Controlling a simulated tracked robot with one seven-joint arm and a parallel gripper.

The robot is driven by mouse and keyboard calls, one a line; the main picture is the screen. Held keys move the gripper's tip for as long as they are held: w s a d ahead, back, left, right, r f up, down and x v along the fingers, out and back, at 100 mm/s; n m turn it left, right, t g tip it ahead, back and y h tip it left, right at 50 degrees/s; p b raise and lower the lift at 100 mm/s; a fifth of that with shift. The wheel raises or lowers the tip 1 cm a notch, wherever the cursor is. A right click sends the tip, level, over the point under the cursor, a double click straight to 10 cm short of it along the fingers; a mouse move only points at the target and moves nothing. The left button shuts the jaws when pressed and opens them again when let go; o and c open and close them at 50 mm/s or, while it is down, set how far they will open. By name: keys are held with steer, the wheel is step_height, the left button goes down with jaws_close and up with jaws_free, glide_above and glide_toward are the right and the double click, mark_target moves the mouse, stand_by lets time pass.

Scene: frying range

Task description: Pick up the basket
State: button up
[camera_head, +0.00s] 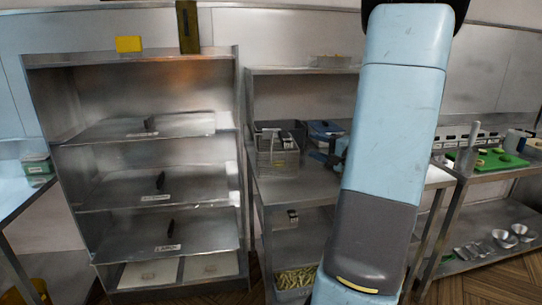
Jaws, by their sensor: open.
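A small grey metal basket (278,161) stands upright near the left front of the steel counter (303,186), right of the tall shelf rack. Dark parts show at its top, and I cannot tell whether they belong to it or to things behind it. My light blue arm rises through the picture to the right of the basket, apart from it in the picture.
Blue and dark items (325,131) lie behind the basket, partly hidden by my arm. A container of fries (296,279) sits on the lower shelf. The tall steel rack (243,150) stands left. A green cutting board (490,161) lies on the right table. Wooden floor shows at the front.

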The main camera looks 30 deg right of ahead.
mark_target(287, 135)
steer(key=x, duration=1.3)
steer(key=shift+w+d+r, duration=0.1)
steer(key=shift+w+d, duration=0.15)
steer(key=shift+w, duration=0.1)
steer(key=shift+c, duration=0.4)
jaws_close()
